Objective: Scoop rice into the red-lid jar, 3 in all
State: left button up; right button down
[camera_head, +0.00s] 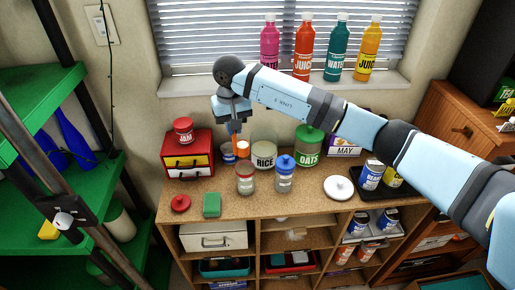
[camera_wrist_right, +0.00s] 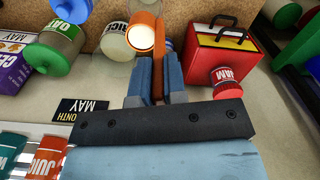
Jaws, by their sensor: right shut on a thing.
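My right gripper (camera_head: 236,126) is shut on the handle of an orange scoop (camera_head: 242,147), held upright above the counter. In the wrist view the scoop's bowl (camera_wrist_right: 142,36) shows white contents that look like rice. The rice jar (camera_head: 264,156) stands just right of the scoop; its white lid seems to be the one (camera_head: 338,187) lying on the counter. A clear jar with a red band near its top (camera_head: 245,181) stands in front of the scoop. A red lid (camera_head: 180,203) lies at the counter's left. My left gripper is out of view.
A blue-lid jar (camera_head: 285,178) and a green-lid oats jar (camera_head: 310,152) stand to the right. A red drawer box (camera_head: 188,150) with a jam jar (camera_head: 184,131) stands left, behind a green block (camera_head: 212,205). Cans sit on a dark tray (camera_head: 393,197). The front middle counter is clear.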

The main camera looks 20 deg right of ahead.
jog(key=r+t+y, duration=0.1)
jog(key=r+t+y+b, duration=0.1)
jog(key=shift+w+r, duration=0.3)
jog(key=f+t+y+b, duration=0.1)
jog(key=s+d+f+y+b, duration=0.1)
jog(key=b, duration=0.1)
jog(key=f+t+b, duration=0.1)
jog(key=b, duration=0.1)
jog(key=shift+s+d+f+t+y, duration=0.3)
jog(key=shift+f+y, duration=0.1)
jog(key=shift+r, duration=0.3)
jog(key=shift+f, duration=0.15)
jog(key=shift+s+d+f+t+b, duration=0.1)
jog(key=shift+s+d+t+b, duration=0.15)
jog(key=shift+b, duration=1.3)
jog(key=shift+y+b, duration=0.3)
